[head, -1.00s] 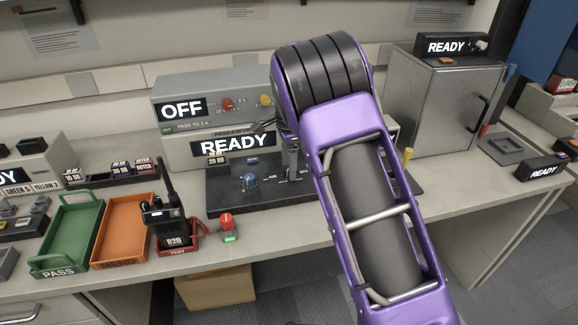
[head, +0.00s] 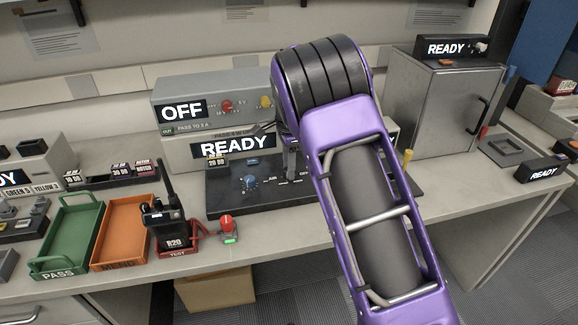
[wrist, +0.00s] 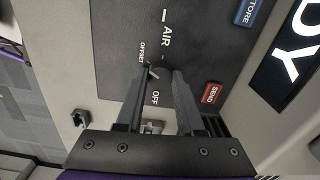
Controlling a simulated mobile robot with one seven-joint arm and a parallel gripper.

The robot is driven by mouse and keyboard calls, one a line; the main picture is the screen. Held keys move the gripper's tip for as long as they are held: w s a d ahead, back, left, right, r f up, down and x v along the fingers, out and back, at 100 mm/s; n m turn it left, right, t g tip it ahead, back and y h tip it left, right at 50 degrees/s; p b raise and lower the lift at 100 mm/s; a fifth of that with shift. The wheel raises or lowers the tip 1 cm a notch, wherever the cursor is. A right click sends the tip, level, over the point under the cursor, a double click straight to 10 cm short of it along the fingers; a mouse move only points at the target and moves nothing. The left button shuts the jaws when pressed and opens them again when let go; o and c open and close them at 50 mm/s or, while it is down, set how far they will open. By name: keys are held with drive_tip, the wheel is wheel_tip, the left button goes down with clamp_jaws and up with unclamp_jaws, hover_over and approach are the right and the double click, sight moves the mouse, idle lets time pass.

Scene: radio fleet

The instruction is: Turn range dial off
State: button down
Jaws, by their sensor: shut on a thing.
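The range dial (wrist: 160,70) is a small dark knob with a white pointer mark, on a black panel (wrist: 112,40). In the wrist view the labels AIR, OFFSET and OFF stand around it. The pointer mark shows on the OFFSET side, but the fingers partly hide the dial, so its exact setting is unclear. My gripper (wrist: 163,78) has its two fingers on either side of the dial and is shut on it. In the head view my gripper (head: 290,163) reaches down to the panel and the dial is hidden.
Behind are displays reading OFF (head: 182,111) and READY (head: 234,145). A handheld radio (head: 168,220), an orange tray (head: 104,262) and a red button (head: 226,222) stand at the left. A red SEND button (wrist: 211,93) is near my fingers.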

drive_tip(key=shift+n, duration=0.3)
drive_tip(key=n+p, duration=0.2)
drive_tip(key=n, duration=0.2)
drive_tip(key=shift+n, duration=0.4)
drive_tip(key=n+p, duration=0.1)
drive_tip(key=n, duration=0.5)
drive_tip(key=n+p, duration=0.1)
drive_tip(key=n, duration=0.5)
drive_tip(key=shift+n, duration=0.3)
drive_tip(key=n+p, duration=0.1)
drive_tip(key=n, duration=0.4)
drive_tip(key=shift+a+n, duration=0.1)
drive_tip(key=shift+n, duration=0.2)
drive_tip(key=c, duration=0.5)
unclamp_jaws()
